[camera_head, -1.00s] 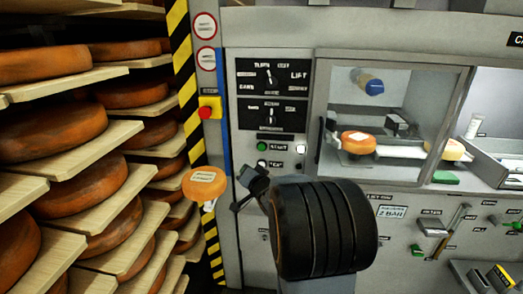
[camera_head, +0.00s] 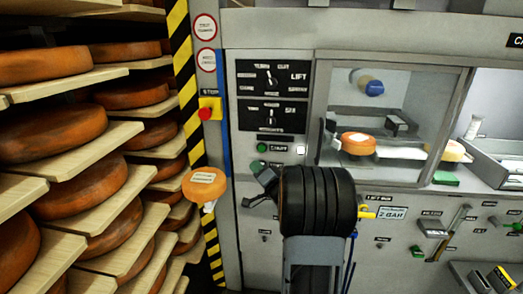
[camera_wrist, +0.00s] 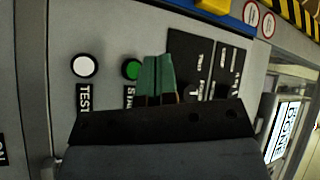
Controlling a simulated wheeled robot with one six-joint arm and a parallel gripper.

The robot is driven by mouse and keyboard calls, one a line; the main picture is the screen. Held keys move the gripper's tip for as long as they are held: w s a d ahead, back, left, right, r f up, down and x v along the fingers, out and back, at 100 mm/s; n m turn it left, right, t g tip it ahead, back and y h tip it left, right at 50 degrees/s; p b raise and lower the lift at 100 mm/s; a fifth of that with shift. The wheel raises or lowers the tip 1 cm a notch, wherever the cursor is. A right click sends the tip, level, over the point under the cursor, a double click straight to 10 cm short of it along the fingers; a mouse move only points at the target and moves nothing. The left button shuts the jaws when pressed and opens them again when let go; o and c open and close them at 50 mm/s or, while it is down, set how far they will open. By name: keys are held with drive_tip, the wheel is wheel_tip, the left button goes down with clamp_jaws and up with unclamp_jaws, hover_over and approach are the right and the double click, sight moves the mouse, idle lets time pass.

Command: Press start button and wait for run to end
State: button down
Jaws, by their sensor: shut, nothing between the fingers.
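The green start button (camera_head: 262,148) is on the grey machine front, just below the black dial panels. In the wrist view the same green button (camera_wrist: 131,69) has its label partly covered by my fingers. My gripper (camera_wrist: 156,58) is shut and empty, its green-tinted fingertips beside the button on the dial-panel side. I cannot tell whether they touch the machine front. In the head view my gripper (camera_head: 262,187) shows below the button, left of my dark wrist. A white button (camera_wrist: 84,66) labelled TEST is beside the start button in the wrist view.
A red stop button (camera_head: 205,113) on yellow is left of the dial panel (camera_head: 272,76). Shelves (camera_head: 110,131) of cheese wheels stand at the left. A cheese wheel (camera_head: 358,143) sits behind the machine's window. Another cheese (camera_head: 204,184) is near the striped post.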

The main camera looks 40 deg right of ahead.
sight(262, 149)
drive_tip(key=shift+w+d+p, duration=0.3)
drive_tip(key=shift+w+d, duration=2.5)
drive_tip(key=shift+w, duration=0.1)
drive_tip(key=shift+w+d, duration=0.15)
drive_tip(key=shift+w+d, duration=0.15)
drive_tip(key=shift+w, duration=0.05)
